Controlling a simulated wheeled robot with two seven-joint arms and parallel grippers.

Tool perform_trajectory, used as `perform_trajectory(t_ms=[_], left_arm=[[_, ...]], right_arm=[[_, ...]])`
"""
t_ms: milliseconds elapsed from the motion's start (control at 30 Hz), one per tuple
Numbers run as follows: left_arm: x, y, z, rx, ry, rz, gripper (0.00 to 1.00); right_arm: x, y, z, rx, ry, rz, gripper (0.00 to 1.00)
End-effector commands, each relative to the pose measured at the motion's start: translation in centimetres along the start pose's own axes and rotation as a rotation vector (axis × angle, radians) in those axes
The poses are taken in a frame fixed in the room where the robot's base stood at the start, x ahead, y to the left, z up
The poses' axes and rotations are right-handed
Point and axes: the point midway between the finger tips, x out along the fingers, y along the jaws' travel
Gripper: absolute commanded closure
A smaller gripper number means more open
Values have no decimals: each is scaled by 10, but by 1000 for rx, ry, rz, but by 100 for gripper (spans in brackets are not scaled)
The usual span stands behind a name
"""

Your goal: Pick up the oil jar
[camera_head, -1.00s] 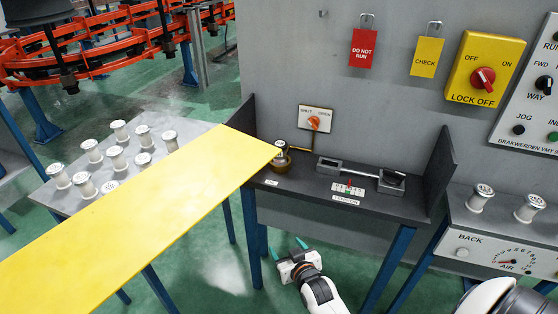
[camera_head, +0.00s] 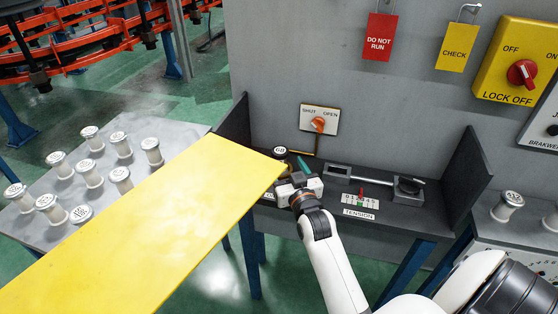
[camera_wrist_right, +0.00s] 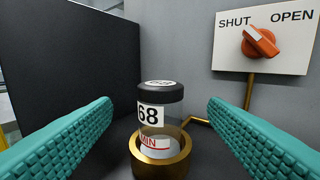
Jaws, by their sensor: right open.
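The oil jar (camera_wrist_right: 160,132) is clear with a black lid, a "68" label and a red MIN line, and stands upright in a brass ring (camera_wrist_right: 160,166) in the right wrist view. In the head view only its lid (camera_head: 280,152) shows, on the dark shelf (camera_head: 420,219) beside the yellow board's tip; the rest is hidden. My right gripper (camera_head: 292,172) is open, in front of the jar. In the right wrist view its teal fingers flank the jar with a gap on each side. My left gripper is not in view.
The yellow board (camera_head: 150,225) crosses from lower left to near the jar. A dark side wall (camera_wrist_right: 75,70) rises left of the jar. A SHUT/OPEN valve plate (camera_head: 319,120) is behind it. The tension bar (camera_head: 365,178) lies right. Several white spools stand on the left table (camera_head: 115,198).

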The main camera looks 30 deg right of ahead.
Motion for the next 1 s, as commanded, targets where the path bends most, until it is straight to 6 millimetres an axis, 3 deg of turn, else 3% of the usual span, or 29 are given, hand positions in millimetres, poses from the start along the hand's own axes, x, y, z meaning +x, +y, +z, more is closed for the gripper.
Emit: perform_trajectory(t_ms=[167, 333, 600, 900, 1000], left_arm=[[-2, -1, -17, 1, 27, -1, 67], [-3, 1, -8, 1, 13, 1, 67], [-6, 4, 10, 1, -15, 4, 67], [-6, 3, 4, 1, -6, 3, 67], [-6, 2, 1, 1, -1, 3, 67]], right_arm=[[23, 0, 0, 0, 0, 0, 32], [35, 0, 2, -1, 0, 0, 32], [73, 0, 4, -1, 0, 0, 32], [78, 0, 4, -1, 1, 0, 32], [78, 0, 4, 0, 1, 0, 47]])
